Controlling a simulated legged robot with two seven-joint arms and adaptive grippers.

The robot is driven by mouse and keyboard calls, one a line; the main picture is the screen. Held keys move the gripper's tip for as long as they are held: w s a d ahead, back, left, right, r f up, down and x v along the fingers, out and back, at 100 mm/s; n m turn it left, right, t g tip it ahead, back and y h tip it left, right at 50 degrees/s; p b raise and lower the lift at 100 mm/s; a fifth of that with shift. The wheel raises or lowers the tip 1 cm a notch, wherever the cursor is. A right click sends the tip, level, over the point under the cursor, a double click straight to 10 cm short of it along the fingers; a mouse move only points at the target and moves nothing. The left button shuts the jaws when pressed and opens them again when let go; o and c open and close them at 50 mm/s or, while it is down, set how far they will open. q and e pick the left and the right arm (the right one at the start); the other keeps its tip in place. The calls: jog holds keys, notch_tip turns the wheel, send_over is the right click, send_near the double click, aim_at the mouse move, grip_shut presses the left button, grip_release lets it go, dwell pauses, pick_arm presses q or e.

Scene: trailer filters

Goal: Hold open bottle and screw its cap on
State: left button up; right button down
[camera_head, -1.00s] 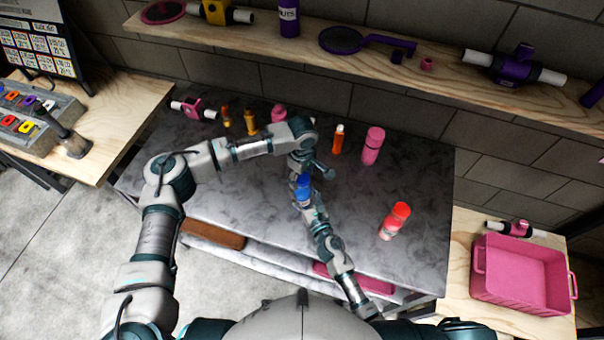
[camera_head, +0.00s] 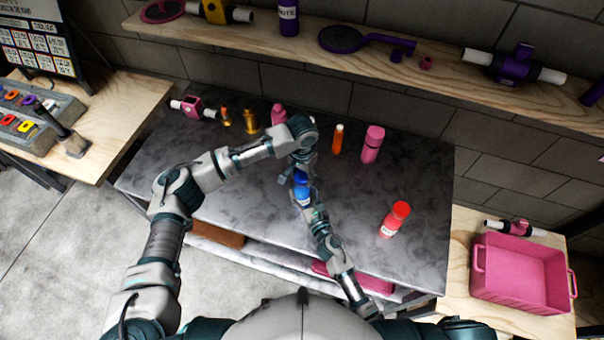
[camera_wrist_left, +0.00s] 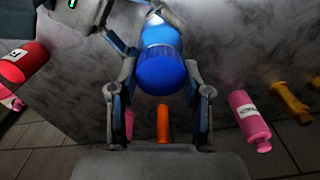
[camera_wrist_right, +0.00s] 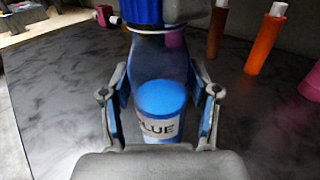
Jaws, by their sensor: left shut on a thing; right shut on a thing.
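The blue bottle (camera_head: 304,196), labelled BLUE, is above the grey table in the head view. My right gripper (camera_wrist_right: 160,105) is shut on the bottle's body, with a finger on each side. The darker blue cap (camera_wrist_left: 161,74) is between the fingers of my left gripper (camera_wrist_left: 158,90), which is shut on it. In the right wrist view the cap (camera_wrist_right: 142,12) is at the top end of the bottle, in line with it. Whether its thread is engaged cannot be told. In the head view my left gripper (camera_head: 302,168) is right beside the bottle.
A red bottle (camera_head: 394,220) stands at the right of the table. Pink (camera_head: 372,145) and orange (camera_head: 338,139) bottles stand at the back, with yellow pieces (camera_head: 250,121) further left. A pink crate (camera_head: 520,275) is on the right side table. The table's middle right is clear.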

pick_arm(q)
jog(key=m, duration=0.5)
jog(key=shift+a, duration=0.1)
jog(key=m, duration=0.8)
jog(key=shift+w, duration=0.1)
jog(key=m, duration=0.5)
jog(key=shift+m, duration=0.4)
jog(key=m, duration=0.6)
jog(key=o, duration=1.2)
jog(key=shift+o, duration=0.8)
